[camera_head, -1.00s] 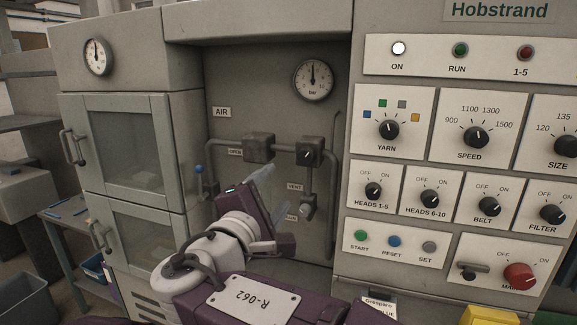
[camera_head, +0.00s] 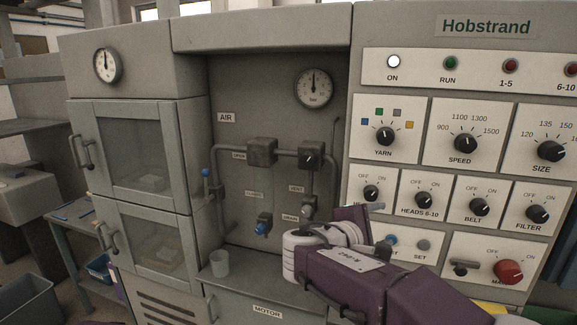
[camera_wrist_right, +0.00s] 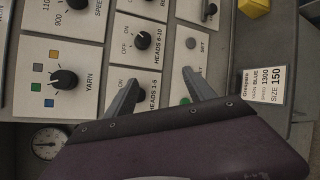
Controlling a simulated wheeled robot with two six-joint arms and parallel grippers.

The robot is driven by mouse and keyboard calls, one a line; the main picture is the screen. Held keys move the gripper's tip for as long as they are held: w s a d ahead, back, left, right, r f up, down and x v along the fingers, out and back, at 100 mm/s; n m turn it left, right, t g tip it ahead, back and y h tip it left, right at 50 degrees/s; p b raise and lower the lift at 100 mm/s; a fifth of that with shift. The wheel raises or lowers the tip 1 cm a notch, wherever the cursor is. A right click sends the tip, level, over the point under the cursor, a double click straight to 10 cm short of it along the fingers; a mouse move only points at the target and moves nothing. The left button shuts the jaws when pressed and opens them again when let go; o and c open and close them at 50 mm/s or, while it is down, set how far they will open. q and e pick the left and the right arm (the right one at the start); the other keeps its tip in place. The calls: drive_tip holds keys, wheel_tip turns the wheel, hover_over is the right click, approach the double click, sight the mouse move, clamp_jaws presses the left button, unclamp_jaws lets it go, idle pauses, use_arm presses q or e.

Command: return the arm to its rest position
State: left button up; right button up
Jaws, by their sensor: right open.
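My right arm comes in from the lower right of the head view, a purple link with a plate and a pale wrist joint. My left gripper is not in view.
The air recess at left holds pipes, a gauge (camera_head: 314,88) and a blue-handled valve (camera_head: 262,226). A cup (camera_head: 220,263) stands on the ledge below. Cabinet doors (camera_head: 137,150) are shut. The ON lamp (camera_head: 394,62) is lit white.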

drive_tip(key=s+d+f+m+g+y+p, duration=0.1)
drive_tip(key=s+d+f+m+g, duration=0.1)
drive_tip(key=s+d+f+g, duration=0.3)
drive_tip(key=s+d+f+m+y, duration=0.1)
drive_tip(key=s+f, duration=0.2)
drive_tip(key=f, duration=0.4)
drive_tip(key=s+d+f+m+g+y+p, duration=0.1)
drive_tip(key=s+d+f+m+g+y, duration=0.1)
drive_tip(key=s+d+f+g, duration=0.3)
drive_tip(key=s+a+f+m+y, duration=0.7)
drive_tip(key=a+f+m, duration=0.2)
drive_tip(key=a+f, duration=0.3)
drive_tip(key=shift+s+a+f+t, duration=0.15)
drive_tip(key=shift+a+f+t, duration=0.2)
drive_tip(key=shift+f, duration=0.3)
drive_tip(key=shift+d, duration=0.1)
idle(1.0)
